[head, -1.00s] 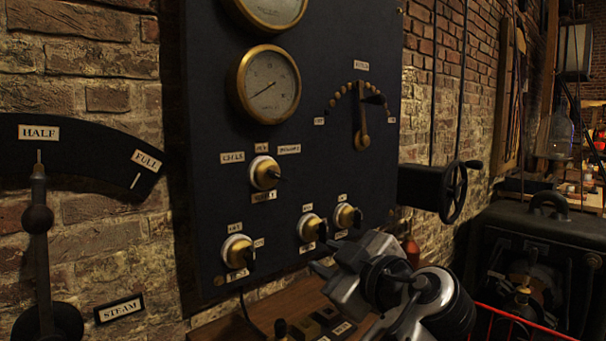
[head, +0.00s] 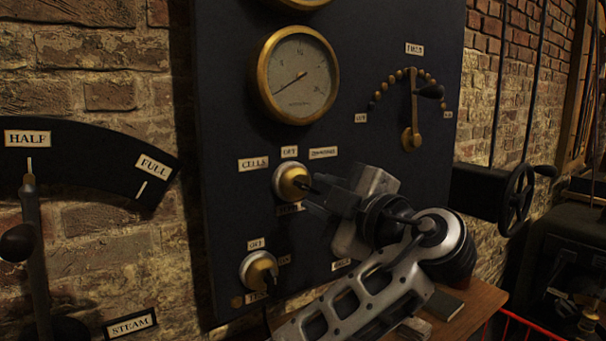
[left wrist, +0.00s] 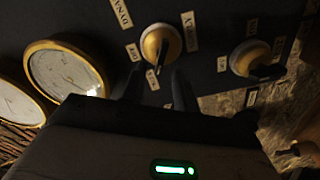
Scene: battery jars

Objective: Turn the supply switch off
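The supply switch (head: 288,183) is a brass knob on a pale round base on the dark panel, with CELLS, OFF and DYNAMO labels around its upper side. The label below it is partly hidden. My left gripper (head: 312,193) is right at its front, coming from the lower right. In the left wrist view the supply switch (left wrist: 157,45) shows just beyond the two dark fingertips of my left gripper (left wrist: 157,85). The fingers are apart with a gap between them. I cannot tell whether they touch the handle, or exactly where it points. My right gripper is not in view.
Another brass switch (head: 258,271) sits below on the panel and a gauge (head: 298,75) above. A lever with an arc of studs (head: 412,115) is at upper right. A black handwheel (head: 517,198) juts out further right. A wooden ledge (head: 468,300) runs below.

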